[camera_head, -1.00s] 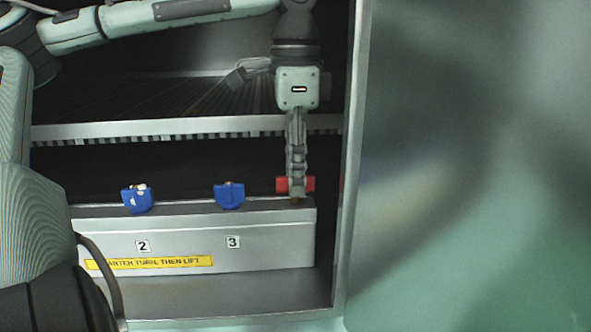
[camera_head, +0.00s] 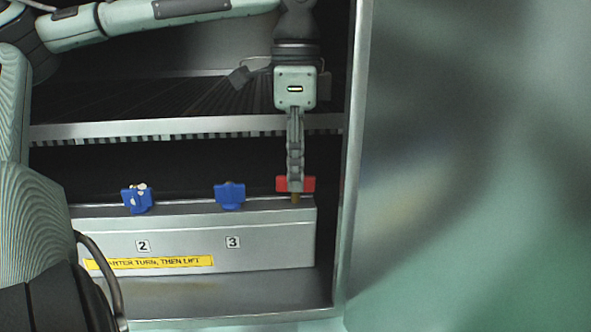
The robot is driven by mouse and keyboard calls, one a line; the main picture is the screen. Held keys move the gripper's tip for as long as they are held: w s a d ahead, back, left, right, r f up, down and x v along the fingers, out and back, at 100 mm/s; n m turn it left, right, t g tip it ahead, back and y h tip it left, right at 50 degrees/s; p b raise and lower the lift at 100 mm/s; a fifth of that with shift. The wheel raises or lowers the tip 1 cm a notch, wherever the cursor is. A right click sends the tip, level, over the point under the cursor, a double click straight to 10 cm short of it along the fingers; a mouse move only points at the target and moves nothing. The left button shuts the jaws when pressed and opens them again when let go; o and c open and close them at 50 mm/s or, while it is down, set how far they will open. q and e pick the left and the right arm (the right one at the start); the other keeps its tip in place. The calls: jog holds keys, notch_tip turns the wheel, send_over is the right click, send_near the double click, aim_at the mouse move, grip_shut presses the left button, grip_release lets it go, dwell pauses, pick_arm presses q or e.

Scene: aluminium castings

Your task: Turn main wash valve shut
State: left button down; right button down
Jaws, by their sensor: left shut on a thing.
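A red valve handle (camera_head: 308,184) stands on a short brass-coloured stem at the right end of a grey metal box. My left gripper (camera_head: 295,183) points straight down and is shut on the red handle. The fingers cover the middle of the handle, and its two ends show on either side. Whether this is the main wash valve is not labelled in view. My right gripper is not in view.
Two blue handles, one above label 2 (camera_head: 137,199) and one above label 3 (camera_head: 230,195), stand to the left. A slatted shelf (camera_head: 180,130) lies above. The cabinet's right wall (camera_head: 352,150) is close.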

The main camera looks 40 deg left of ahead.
pick_arm(q)
jog(key=m, duration=0.8)
jog(key=shift+m, duration=0.4)
jog(key=m, duration=0.3)
jog(key=shift+m, duration=2.3)
jog(key=c, duration=1.6)
grip_release()
jog(key=shift+r, duration=0.1)
